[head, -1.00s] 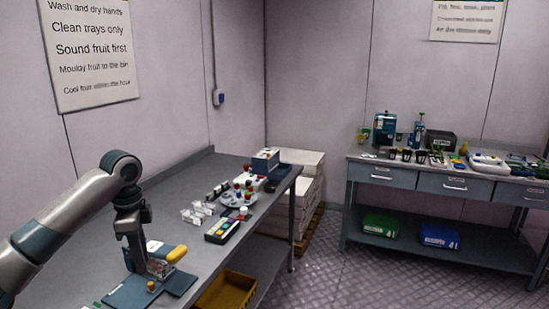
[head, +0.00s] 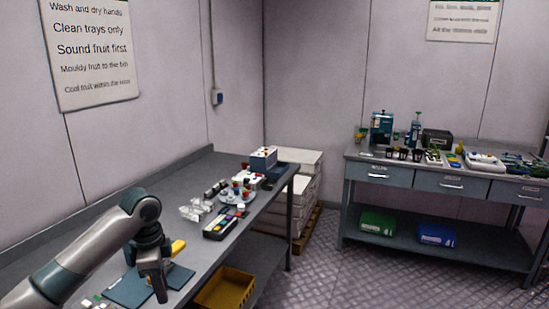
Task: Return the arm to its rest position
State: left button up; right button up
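My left arm comes in from the left over the near bench, and my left gripper (head: 158,285) points down near the bench's front edge. It is in front of a dark teal mat (head: 135,288) and partly hides it. The fingers are seen edge-on and small, so whether they are open or shut is unclear. A yellow-handled thing (head: 178,247) lies just behind the gripper, partly hidden. My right gripper is not in view.
The near bench (head: 255,215) carries clear punnets (head: 192,211), a colour tray (head: 220,227) and a round plate with red berries (head: 236,195). A yellow crate (head: 226,290) sits below. White stacked boxes (head: 305,190) stand beyond. A second bench (head: 400,172) is at right, with open floor between.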

pick_arm(q)
jog(key=s+d+f+n+t+h, duration=0.1)
jog(key=s+d+f+n, duration=0.1)
jog(key=s+d+f, duration=0.55)
jog(key=s+d+f+n+h, duration=0.15)
jog(key=s+d+f, duration=0.35)
jog(key=s+f, duration=0.6)
jog(key=s+a+f+n+t+y, duration=0.1)
jog(key=s+a+f+n, duration=0.15)
jog(key=s, duration=0.45)
jog(key=s+a+f+n+y, duration=0.1)
jog(key=s+a+n, duration=0.1)
jog(key=s+n, duration=0.35)
jog(key=s+a+f+n+t+y, duration=0.1)
jog(key=s+a+f, duration=0.1)
jog(key=s, duration=0.7)
notch_tip(320, 180, down, 29)
jog(key=s+g+b, duration=0.1)
jog(key=s+a+f+g+b, duration=0.1)
jog(key=s+a+f, duration=0.2)
jog(key=s+f, duration=1.5)
jog(key=shift+a+f, duration=0.15)
jog(key=shift+f, duration=0.3)
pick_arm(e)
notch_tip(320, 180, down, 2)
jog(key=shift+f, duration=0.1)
